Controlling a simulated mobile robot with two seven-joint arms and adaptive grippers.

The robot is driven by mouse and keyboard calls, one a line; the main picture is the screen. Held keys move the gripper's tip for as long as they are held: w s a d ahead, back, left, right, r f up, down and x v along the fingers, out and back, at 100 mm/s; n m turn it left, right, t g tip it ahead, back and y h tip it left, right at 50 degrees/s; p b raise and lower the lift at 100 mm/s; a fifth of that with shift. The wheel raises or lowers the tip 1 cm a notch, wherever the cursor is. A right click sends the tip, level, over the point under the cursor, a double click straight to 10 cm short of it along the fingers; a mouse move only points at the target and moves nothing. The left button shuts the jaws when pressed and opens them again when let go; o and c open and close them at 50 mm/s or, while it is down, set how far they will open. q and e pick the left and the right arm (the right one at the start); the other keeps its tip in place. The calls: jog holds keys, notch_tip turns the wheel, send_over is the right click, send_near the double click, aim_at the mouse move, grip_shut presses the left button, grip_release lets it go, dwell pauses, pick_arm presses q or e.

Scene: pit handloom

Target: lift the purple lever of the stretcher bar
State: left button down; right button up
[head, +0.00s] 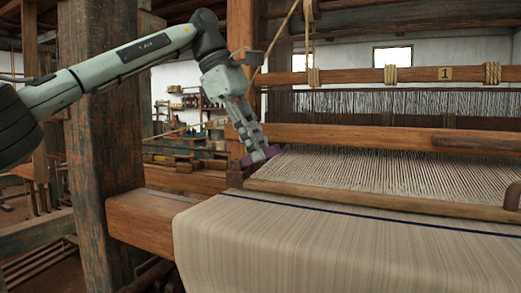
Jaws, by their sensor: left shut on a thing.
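The purple lever (248,160) shows at the left edge of the warp, beside the loom's wooden frame. My left gripper (259,152) points down from above and is shut on the purple lever, with its fingers covering part of it. A wooden bar (350,199), which looks like the stretcher bar, runs across the cloth to the right of the lever. How the lever joins the bar is hidden by my gripper. My right gripper is not in view.
Woven cloth (330,240) with a dark blue stripe drapes over the front. A thick wooden post (95,130) stands at left, close to my left arm. A wooden beam (385,137) crosses behind the lever, and a rope (278,42) hangs above.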

pick_arm(q)
jog(key=shift+w+a+r+g+h, duration=0.15)
jog(key=shift+a+r+g+h, duration=0.3)
jog(key=shift+h, duration=0.55)
jog(key=c, duration=1.4)
grip_release()
jog(key=shift+c, duration=0.2)
jog(key=shift+a, duration=0.1)
jog(key=v, duration=0.7)
jog(key=shift+a+r, duration=0.1)
jog(key=shift+a, duration=0.05)
